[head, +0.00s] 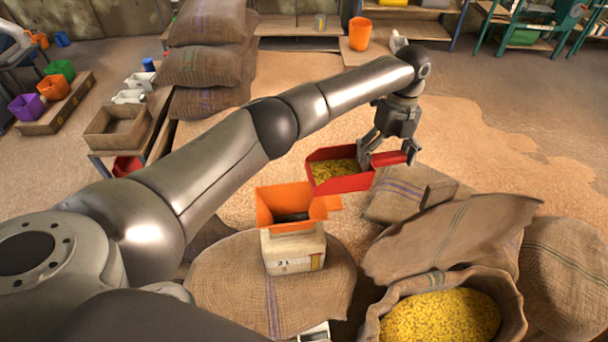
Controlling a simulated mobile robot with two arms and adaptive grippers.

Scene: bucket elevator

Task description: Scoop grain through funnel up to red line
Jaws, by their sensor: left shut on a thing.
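My left gripper (385,150) is shut on the red scoop (345,183), near its handle end at the right. The scoop holds yellow grain (333,170) and is in the air, behind and to the right of the funnel. The orange funnel (290,203) sits on top of a pale square container (292,248), which stands on a burlap sack. The funnel hides the container's opening, and I cannot make out a red line on it. An open burlap sack (512,300) full of yellow grain (440,318) is at the bottom right. My right gripper is not in view.
Closed burlap sacks (450,240) lie right of the container, and more are stacked (208,65) at the back. A wooden tray (117,128) and coloured bins (54,87) are at left. An orange bucket (360,33) stands at the back. Spilled grain covers the floor behind the scoop.

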